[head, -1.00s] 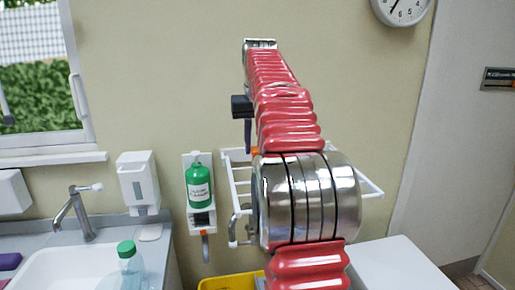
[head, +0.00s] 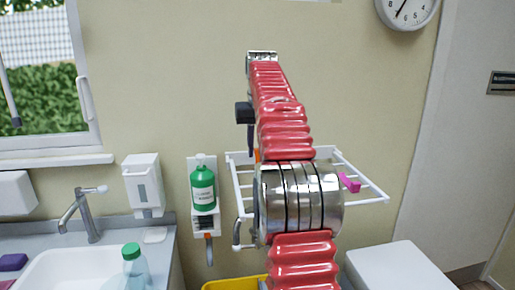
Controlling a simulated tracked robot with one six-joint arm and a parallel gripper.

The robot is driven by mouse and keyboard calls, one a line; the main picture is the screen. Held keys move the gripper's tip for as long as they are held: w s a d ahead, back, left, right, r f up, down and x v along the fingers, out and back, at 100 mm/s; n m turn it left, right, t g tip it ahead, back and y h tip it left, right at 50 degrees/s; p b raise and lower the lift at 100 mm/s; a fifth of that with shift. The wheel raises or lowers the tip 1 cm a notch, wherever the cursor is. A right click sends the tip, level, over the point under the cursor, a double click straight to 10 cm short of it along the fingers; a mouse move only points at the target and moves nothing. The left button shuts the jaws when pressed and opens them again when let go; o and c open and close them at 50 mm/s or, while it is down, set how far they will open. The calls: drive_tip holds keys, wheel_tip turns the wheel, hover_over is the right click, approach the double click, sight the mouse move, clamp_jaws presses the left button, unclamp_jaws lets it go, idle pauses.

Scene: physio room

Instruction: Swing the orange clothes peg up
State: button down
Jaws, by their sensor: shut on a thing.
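My gripper (head: 248,135) is mostly hidden behind my own red and chrome arm. Only a dark part and a thin piece running down show at the arm's left side. A small orange bit, which looks like the orange clothes peg (head: 257,155), shows just below that piece, at the white wire rack's back edge. The gripper appears shut on it. Most of the peg is hidden, so its tilt cannot be told. The rack (head: 370,186) is on the wall behind my arm.
A magenta peg (head: 350,183) is on the rack's right side. A green bottle (head: 202,186) is on the wall to the left, beside a white dispenser (head: 143,184) above the sink (head: 90,270). A yellow container (head: 235,284) is below.

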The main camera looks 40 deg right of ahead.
drive_tip(key=shift+w+d+f, duration=0.1)
drive_tip(key=shift+f, duration=0.25)
drive_tip(key=c, duration=1.9)
unclamp_jaws()
drive_tip(key=shift+f, duration=0.1)
drive_tip(key=o, duration=0.3)
drive_tip(key=shift+r, duration=0.2)
drive_tip(key=shift+o, duration=0.2)
drive_tip(key=shift+r, duration=0.15)
drive_tip(key=shift+v, duration=3.6)
